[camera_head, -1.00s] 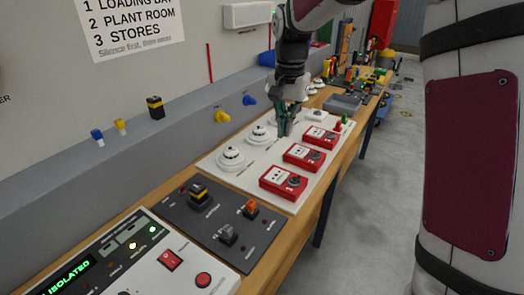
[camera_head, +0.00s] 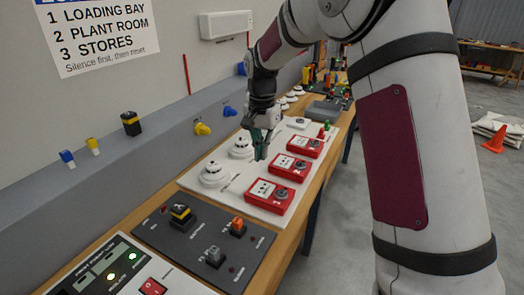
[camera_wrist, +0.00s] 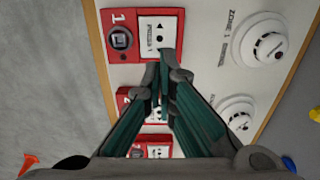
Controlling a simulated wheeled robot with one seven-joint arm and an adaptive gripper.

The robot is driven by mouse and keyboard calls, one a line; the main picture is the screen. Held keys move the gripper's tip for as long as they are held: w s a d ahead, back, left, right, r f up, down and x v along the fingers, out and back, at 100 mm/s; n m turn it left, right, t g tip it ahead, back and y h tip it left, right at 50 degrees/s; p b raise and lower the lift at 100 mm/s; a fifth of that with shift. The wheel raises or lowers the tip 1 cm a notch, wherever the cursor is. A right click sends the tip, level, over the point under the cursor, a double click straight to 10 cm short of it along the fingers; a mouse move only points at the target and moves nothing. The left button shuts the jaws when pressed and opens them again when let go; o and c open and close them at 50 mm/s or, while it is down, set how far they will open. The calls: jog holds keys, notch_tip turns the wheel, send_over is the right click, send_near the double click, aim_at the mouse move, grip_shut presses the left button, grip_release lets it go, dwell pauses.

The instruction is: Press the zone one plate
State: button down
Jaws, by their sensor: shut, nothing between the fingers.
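The zone one call point (camera_head: 269,196) is the nearest of three red boxes on the white board in the head view. In the wrist view it is the red box marked 1 (camera_wrist: 122,36). Its white press plate (camera_wrist: 158,38) has a dark dot and printed text, and its lower edge is partly covered by my fingers. My gripper (camera_head: 261,158) is shut and empty, pointing down over the board between the red boxes and the white detectors. In the wrist view its fingertips (camera_wrist: 164,62) overlap the plate's lower edge; I cannot tell the gap.
Two more call points (camera_head: 291,167) (camera_head: 305,146) stand farther along. White detectors (camera_head: 213,174) line the wall side. A dark switch panel (camera_head: 205,240) lies nearer. Yellow (camera_head: 202,129) and blue knobs sit on the grey ledge. Open floor lies right, with an orange cone (camera_head: 494,140).

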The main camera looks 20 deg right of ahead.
aim_at(263, 189)
notch_tip(263, 189, down, 11)
jog(key=shift+r+p, duration=0.1)
jog(key=shift+p, duration=0.6)
jog(key=shift+a+f+b, duration=0.1)
jog(key=shift+f+b, duration=0.35)
jog(key=shift+f, duration=0.4)
jog(key=shift+s+f, duration=0.15)
jog(key=shift+f, duration=0.15)
jog(key=shift+r, duration=0.3)
notch_tip(263, 189, up, 14)
jog(key=shift+w, duration=0.25)
